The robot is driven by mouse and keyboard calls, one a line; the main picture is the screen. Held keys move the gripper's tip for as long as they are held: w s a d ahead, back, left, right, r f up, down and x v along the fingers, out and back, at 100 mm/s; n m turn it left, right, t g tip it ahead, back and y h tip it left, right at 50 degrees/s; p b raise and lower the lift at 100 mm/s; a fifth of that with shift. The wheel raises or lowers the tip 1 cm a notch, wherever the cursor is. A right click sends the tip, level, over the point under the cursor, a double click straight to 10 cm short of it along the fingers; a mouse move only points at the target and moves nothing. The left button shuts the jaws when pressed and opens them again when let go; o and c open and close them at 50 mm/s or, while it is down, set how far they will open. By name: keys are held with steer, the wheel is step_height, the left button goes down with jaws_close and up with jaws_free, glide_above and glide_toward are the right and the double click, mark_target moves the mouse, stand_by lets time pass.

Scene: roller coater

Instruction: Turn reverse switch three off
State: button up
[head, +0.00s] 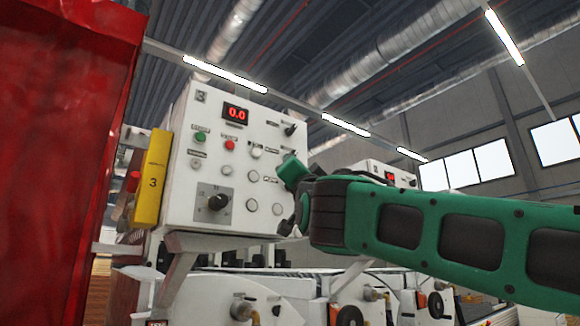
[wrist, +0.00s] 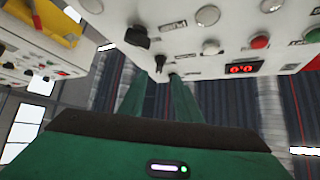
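The white control panel (head: 237,165) marked 3 stands in the middle of the head view. A small black switch (head: 290,130) sits at its upper right; the labels are too small to read. My green gripper (head: 293,172) is at the panel's right edge, just below that switch, and covers part of the face. In the wrist view the panel appears upside down. My two fingers (wrist: 161,92) are apart, with a small black switch (wrist: 160,64) between their tips in the picture. Contact cannot be told. Another black switch (wrist: 137,38) is just left of it.
The panel also has a red display (head: 236,113) reading 0.0, green and red buttons, pale buttons and a large black knob (head: 217,202). A yellow box (head: 152,180) is on its left side. A red surface (head: 70,150) fills the far left. Another panel (head: 388,175) stands behind my arm.

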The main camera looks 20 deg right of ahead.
steer(key=x, duration=0.8)
steer(key=shift+w, duration=0.2)
jaws_close()
